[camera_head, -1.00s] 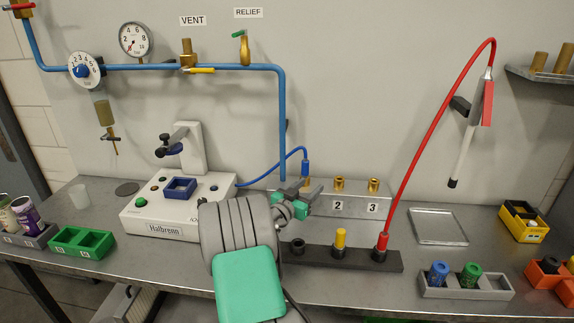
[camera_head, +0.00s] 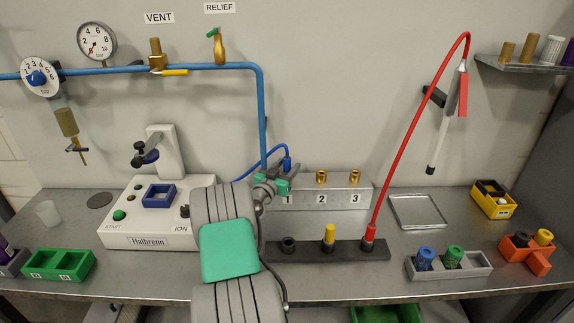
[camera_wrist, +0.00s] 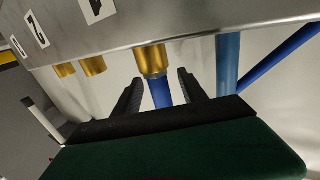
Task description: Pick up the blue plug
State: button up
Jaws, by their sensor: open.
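A blue plug (camera_head: 287,163) on the end of a thin blue hose stands upright at the brass port marked 1 on the steel block (camera_head: 311,192). In the wrist view, which is upside down, the blue plug (camera_wrist: 161,95) meets the brass port (camera_wrist: 151,59) and shows between my two dark fingers. My gripper (camera_wrist: 160,82) is open, with one finger on each side of the plug and a gap showing on both sides. In the head view, my gripper (camera_head: 272,184) is at port 1, and its fingers and wrist hide most of that port.
A dark rail (camera_head: 312,251) holds a yellow plug (camera_head: 329,234) and a red plug (camera_head: 369,233) on a red hose. Brass ports 2 (camera_head: 321,177) and 3 (camera_head: 355,177) are empty. The white Halbrenn machine (camera_head: 124,216) stands left. A blue pipe (camera_head: 262,120) runs down close behind port 1.

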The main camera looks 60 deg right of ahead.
grip_shut()
dwell(0.4)
